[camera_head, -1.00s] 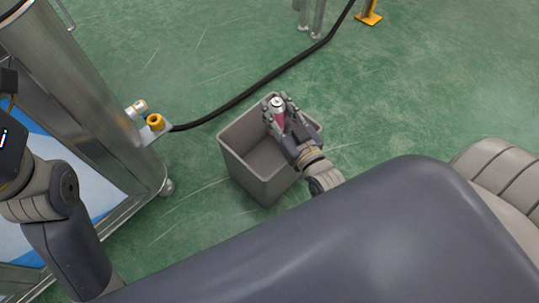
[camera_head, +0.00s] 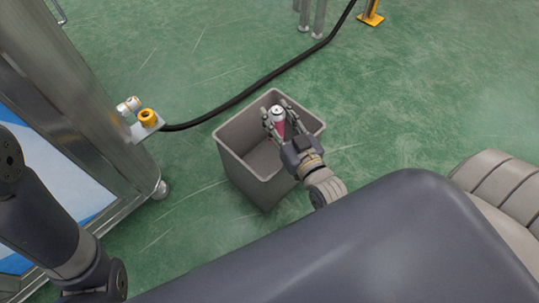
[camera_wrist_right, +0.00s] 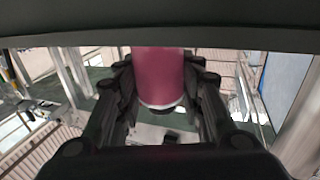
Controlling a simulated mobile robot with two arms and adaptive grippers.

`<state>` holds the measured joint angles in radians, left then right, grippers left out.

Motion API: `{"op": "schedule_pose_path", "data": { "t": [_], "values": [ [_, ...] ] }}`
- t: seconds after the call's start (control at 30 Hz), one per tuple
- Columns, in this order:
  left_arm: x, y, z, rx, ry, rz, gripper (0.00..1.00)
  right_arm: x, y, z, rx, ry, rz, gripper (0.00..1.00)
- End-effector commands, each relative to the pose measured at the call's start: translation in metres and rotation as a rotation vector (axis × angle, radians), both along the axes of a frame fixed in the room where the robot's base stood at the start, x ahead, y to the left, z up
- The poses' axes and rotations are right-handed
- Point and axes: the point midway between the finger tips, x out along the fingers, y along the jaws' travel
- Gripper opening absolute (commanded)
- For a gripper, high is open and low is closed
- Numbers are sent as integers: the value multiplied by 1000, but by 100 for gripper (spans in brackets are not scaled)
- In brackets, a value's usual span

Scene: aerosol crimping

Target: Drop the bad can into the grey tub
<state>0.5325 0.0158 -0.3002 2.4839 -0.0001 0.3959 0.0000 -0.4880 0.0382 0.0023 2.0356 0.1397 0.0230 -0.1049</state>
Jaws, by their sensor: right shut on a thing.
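The grey tub (camera_head: 262,185) stands on the green floor in the middle of the head view. The can (camera_head: 279,126) has a red-pink body and a bright metal top, and is upright. My right gripper (camera_head: 277,118) is shut on the can and holds it over the tub's opening, toward the right side. In the right wrist view the can's red-pink body (camera_wrist_right: 160,78) with a pale lower rim sits between the two dark fingers. My left gripper is out of the head view; only part of the left arm shows at the left edge.
A steel frame (camera_head: 95,100) with a yellow-capped fitting (camera_head: 148,118) stands left of the tub. A black hose (camera_head: 258,86) runs across the floor behind the tub. The floor right of the tub is open.

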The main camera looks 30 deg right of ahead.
Motion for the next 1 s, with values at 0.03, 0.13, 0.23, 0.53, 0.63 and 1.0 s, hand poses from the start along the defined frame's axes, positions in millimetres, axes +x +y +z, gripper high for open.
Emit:
{"op": "schedule_pose_path", "data": {
  "t": [0.03, 0.13, 0.23, 0.53, 0.63, 1.0],
  "values": [
    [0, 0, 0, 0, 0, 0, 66, 0, 0, 0, 0, 0, 0, 12],
    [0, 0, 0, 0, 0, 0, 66, 0, 0, 0, 0, -1, 0, 44],
    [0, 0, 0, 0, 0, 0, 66, 0, 0, 0, 0, 0, 0, 59],
    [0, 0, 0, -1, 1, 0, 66, -1, 0, 0, 0, 1, 0, 59],
    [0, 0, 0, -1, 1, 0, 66, -5, 0, -1, 0, 2, 0, 59],
    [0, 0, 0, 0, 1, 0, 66, -60, -1, -1, 0, 5, 0, 59]
  ]
}}
